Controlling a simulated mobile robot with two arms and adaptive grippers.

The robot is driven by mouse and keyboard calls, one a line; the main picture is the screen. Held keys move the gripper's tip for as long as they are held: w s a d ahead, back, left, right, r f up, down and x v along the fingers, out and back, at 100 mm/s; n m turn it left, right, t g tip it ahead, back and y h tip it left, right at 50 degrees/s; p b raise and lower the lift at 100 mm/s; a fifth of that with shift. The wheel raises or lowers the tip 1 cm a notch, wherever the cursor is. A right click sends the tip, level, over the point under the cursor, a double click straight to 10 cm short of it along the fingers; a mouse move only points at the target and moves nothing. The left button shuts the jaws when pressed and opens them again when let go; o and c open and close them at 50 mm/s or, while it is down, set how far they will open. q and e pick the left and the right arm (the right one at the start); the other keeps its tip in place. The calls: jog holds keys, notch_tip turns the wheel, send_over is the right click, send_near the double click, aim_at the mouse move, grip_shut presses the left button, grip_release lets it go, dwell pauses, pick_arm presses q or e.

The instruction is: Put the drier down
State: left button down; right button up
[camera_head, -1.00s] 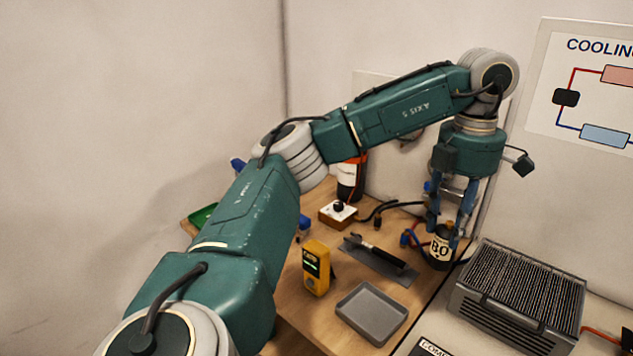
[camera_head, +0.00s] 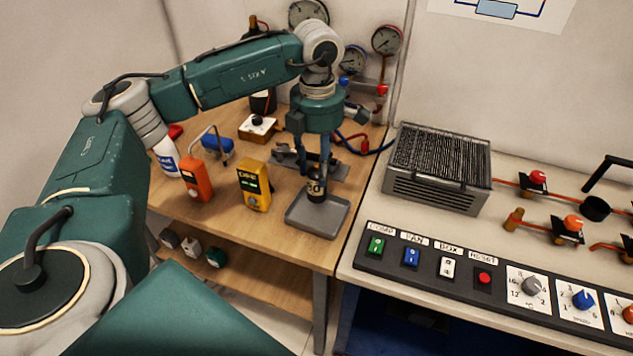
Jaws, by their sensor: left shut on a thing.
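The drier (camera_head: 316,190) is a small dark cylinder with a pale label band. My left gripper (camera_head: 318,172) points straight down and is shut on its upper part, so the top is partly hidden. My right gripper is not in view.
A yellow meter (camera_head: 254,187) and an orange device (camera_head: 196,179) stand left of the tray. A ribbed grey condenser unit (camera_head: 437,169) is on the white bench to the right, behind a black switch panel (camera_head: 431,267). Gauges (camera_head: 386,40) hang at the back.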

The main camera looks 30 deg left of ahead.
aim_at(318, 187)
pick_arm(q)
jog(key=shift+w+d+f, duration=0.1)
jog(key=shift+f, duration=0.8)
notch_tip(318, 187, down, 4)
jog(key=shift+f+p, duration=0.2)
jog(key=shift+p, duration=0.3)
jog(key=shift+f, duration=0.25)
jog(key=c, duration=1.2)
grip_release()
jog(key=shift+o, duration=0.2)
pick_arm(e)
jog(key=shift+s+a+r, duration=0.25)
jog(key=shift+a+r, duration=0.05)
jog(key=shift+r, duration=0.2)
pick_arm(q)
jog(key=shift+r, duration=0.2)
